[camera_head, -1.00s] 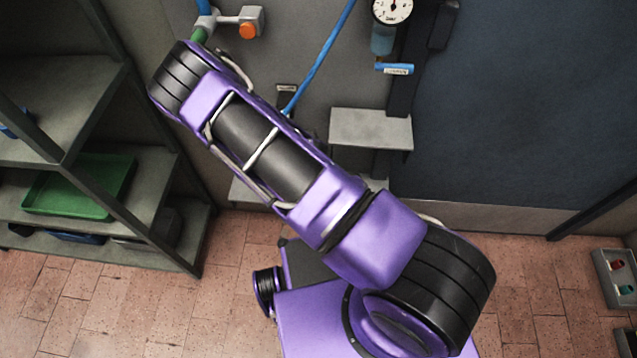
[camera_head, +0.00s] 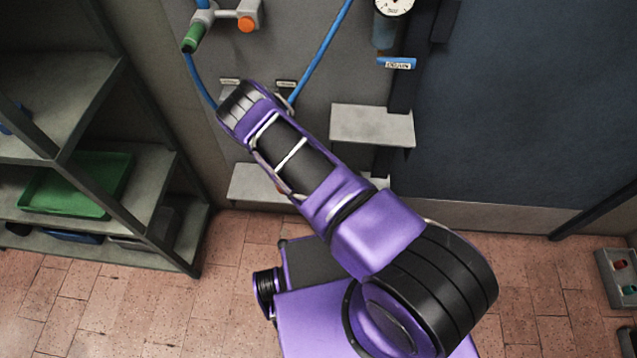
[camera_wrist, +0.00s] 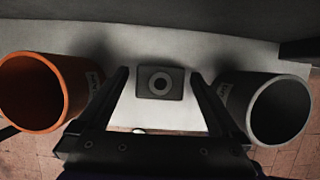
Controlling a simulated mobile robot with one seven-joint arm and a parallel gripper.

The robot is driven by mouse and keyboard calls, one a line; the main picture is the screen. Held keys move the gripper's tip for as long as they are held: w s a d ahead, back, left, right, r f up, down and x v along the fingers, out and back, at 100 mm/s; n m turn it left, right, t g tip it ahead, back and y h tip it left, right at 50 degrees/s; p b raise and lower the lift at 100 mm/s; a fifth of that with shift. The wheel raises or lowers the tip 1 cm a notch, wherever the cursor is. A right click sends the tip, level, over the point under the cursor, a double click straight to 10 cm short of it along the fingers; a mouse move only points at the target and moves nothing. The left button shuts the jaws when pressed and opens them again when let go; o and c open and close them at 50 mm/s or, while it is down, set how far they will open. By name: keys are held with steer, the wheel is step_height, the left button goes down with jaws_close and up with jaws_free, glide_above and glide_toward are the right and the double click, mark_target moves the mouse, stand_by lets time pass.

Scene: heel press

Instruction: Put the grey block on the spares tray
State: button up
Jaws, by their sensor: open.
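In the wrist view a dark grey square block (camera_wrist: 174,91) with a pale ring on its face sits on a light grey surface (camera_wrist: 200,52). My gripper (camera_wrist: 159,74) is open, with one finger to each side of the block in the picture; I cannot tell how far the block is from the fingertips. Nothing is seen held. In the head view my arm hides the gripper and the block. A green tray (camera_head: 62,192) lies on the left shelf; no label shows whether it is the spares tray.
An orange cylinder (camera_wrist: 68,88) and a grey cylinder (camera_wrist: 238,92), both open-ended, flank my fingers. A shelf rack (camera_head: 150,180) stands left. A light grey ledge (camera_head: 372,125) juts from the press. A grey bin (camera_head: 606,268) with small coloured parts is at the far right.

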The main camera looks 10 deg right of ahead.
steer(key=shift+f, duration=0.15)
jaws_close()
stand_by(0.4)
steer(key=shift+a+r, duration=0.1)
steer(key=shift+r, duration=0.15)
